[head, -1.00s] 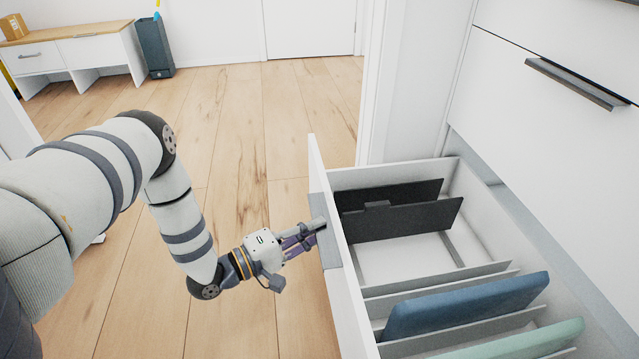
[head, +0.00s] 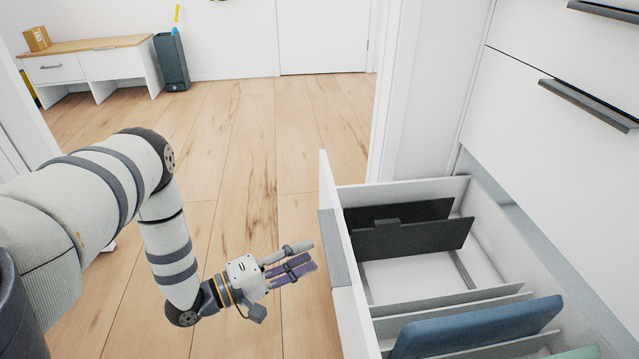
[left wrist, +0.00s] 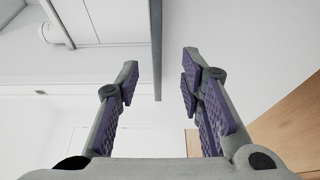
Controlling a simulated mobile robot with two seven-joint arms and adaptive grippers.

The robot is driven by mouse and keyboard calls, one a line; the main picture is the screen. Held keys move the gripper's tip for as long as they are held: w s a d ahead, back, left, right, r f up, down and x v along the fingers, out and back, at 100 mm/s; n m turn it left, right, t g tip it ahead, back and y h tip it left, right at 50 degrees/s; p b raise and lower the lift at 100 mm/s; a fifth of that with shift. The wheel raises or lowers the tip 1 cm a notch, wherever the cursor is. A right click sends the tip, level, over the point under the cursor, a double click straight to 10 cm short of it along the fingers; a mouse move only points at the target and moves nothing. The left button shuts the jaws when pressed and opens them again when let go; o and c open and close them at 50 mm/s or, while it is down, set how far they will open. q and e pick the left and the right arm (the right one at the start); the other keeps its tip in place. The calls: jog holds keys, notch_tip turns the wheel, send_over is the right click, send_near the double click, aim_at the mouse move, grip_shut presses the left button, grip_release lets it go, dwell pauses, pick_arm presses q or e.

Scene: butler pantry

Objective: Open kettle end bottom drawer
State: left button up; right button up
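The bottom drawer (head: 345,300) stands pulled far out from the white cabinet in the head view. Its interior shows dark dividers (head: 415,236), a blue folder-like item (head: 475,328) and part of a pale green one. My left gripper (head: 302,258) is just left of the drawer front, apart from the handle. Its fingers are spread and empty; the left wrist view shows the gap between the fingertips (left wrist: 160,85). My right gripper is not in view.
Closed white drawers with dark handles (head: 590,103) rise above the open drawer at right. A low bench (head: 85,65) and a dark bin (head: 171,62) stand at the far wall. The wooden floor (head: 245,160) left of the drawer is clear.

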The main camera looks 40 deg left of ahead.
pick_arm(q)
jog(key=v, duration=0.7)
